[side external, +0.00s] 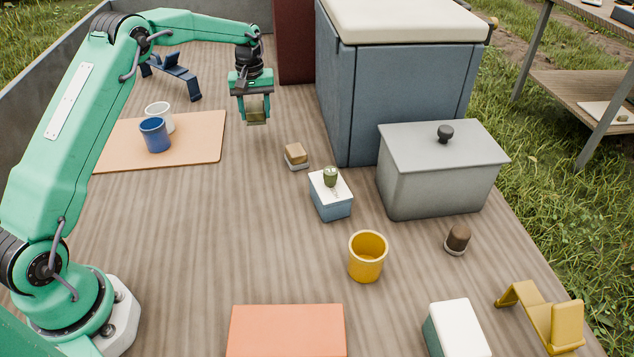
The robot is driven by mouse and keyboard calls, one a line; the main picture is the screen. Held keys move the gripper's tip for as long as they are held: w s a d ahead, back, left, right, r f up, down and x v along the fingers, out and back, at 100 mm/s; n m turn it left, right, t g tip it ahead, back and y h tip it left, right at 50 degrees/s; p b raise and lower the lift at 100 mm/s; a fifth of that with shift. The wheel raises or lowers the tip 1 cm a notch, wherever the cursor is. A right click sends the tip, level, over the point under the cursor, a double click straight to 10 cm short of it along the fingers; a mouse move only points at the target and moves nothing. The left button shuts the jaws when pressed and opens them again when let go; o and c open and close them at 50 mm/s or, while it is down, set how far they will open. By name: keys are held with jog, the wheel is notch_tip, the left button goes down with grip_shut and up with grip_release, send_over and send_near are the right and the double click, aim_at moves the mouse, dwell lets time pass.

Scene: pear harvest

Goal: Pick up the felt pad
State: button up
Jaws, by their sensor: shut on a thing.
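My gripper (257,112) hangs above the wooden table at the upper middle, pointing down. It is shut on a small olive-tan block (257,116), which looks like the felt pad, though its texture is too small to be sure. The fingers cover part of the block's sides. The block appears to be held above the table, apart from the things around it. A similar tan block with a pale grey base (296,156) lies on the table, below and right of my gripper.
A tan mat (205,150) with a blue cup (155,134) and a white cup (160,112) lies left. A large blue-grey cooler (365,100) and a grey lidded box (435,185) stand right. A small white-topped box (331,200) and yellow cup (367,260) stand nearer.

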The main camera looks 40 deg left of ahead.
jog(key=s+d+r, duration=0.1)
jog(key=d+r, duration=0.3)
jog(key=d, duration=0.3)
jog(key=shift+s+r, duration=0.15)
jog(key=shift+s, duration=0.2)
